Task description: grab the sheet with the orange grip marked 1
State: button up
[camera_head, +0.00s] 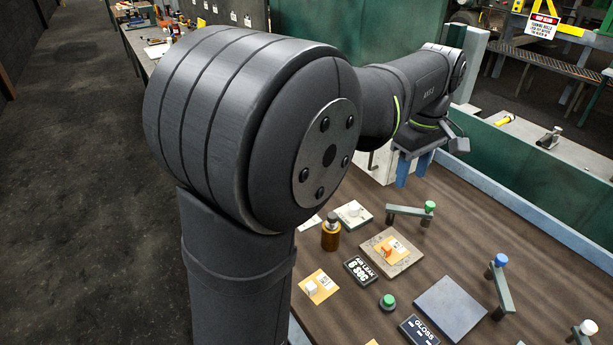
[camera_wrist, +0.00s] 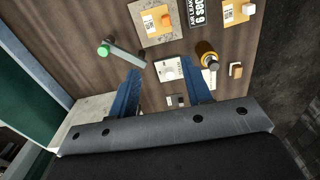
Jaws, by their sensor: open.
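A sheet with an orange grip (camera_head: 388,251) lies on a grey-brown square board on the brown table in the head view. It also shows at the top of the wrist view, where its orange grip (camera_wrist: 165,20) stands on it; its number is too small to read. My gripper (camera_head: 412,180) has blue fingers pointing down, above the table's far side, behind the sheet. In the wrist view my gripper (camera_wrist: 161,70) is open and empty, its fingers apart on either side of a white sheet with a pale grip (camera_wrist: 168,73). The sheet with the orange grip is outside the fingers.
A grey plate (camera_head: 450,308) lies in front.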

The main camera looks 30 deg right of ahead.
jog(key=shift+f, duration=0.1)
jog(key=s+a+f+g+h, duration=0.1)
jog(key=s+a+f+g, duration=0.25)
jog(key=f, duration=0.25)
jog(key=n+t+h, duration=0.4)
jog(key=n+h, duration=0.8)
jog(key=n, duration=0.6)
send_near(384, 249)
jog(key=shift+g, duration=0.25)
jog(key=x, duration=0.6)
jog(key=shift+w+d+f, duration=0.1)
jog(key=shift+w+d, duration=0.25)
jog(key=shift+d, duration=0.05)
jog(key=shift+s+x, duration=0.1)
jog(key=shift+x, duration=1.2)
jog(key=shift+s+x, duration=0.15)
jog(key=shift+x, duration=1.2)
grip_shut()
